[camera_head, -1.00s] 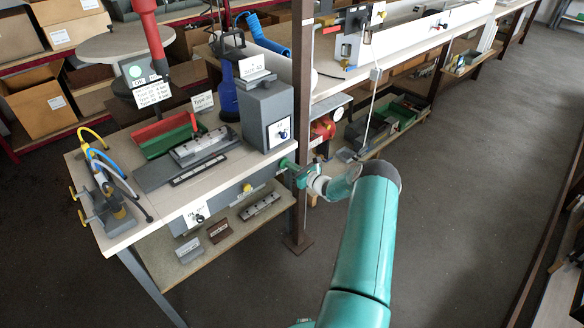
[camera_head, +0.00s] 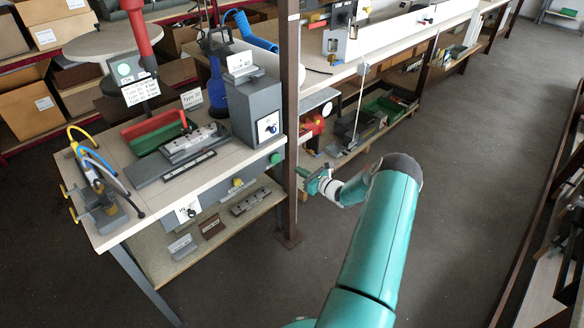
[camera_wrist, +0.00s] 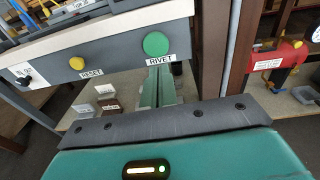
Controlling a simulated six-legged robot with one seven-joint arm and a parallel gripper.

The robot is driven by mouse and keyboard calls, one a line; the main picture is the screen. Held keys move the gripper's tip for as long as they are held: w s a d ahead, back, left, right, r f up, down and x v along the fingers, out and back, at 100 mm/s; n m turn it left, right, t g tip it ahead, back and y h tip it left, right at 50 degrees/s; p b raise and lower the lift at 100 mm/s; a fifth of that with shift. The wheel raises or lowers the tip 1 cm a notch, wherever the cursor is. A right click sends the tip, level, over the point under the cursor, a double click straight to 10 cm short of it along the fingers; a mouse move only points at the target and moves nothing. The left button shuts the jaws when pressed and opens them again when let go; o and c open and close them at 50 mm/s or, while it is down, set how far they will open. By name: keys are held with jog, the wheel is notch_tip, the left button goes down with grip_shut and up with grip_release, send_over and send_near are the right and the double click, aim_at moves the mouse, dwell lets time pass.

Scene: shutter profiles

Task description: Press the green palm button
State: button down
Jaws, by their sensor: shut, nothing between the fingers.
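The green palm button (camera_head: 275,158) sits at the right end of the grey panel under the worktop's front edge. In the wrist view the green palm button (camera_wrist: 155,44) is a round cap above a label reading "RIVET". My gripper (camera_head: 302,173) is shut and empty, to the right of the button and apart from it in the head view. In the wrist view my gripper's fingers (camera_wrist: 160,82) lie together and point towards the panel, just below the label. Nothing hides the button in either view.
A brown post (camera_head: 289,120) stands right beside the button. A yellow button (camera_wrist: 77,63) labelled "RESET" is left on the same panel. A red device with a yellow knob (camera_wrist: 273,64) is beyond the post. A lower shelf (camera_head: 165,255) holds small blocks.

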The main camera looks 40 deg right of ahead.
jog(key=shift+s+d, duration=0.15)
jog(key=shift+s, duration=0.75)
jog(key=shift+s+d, duration=0.1)
jog(key=shift+s, duration=0.75)
jog(key=shift+a+r, duration=0.1)
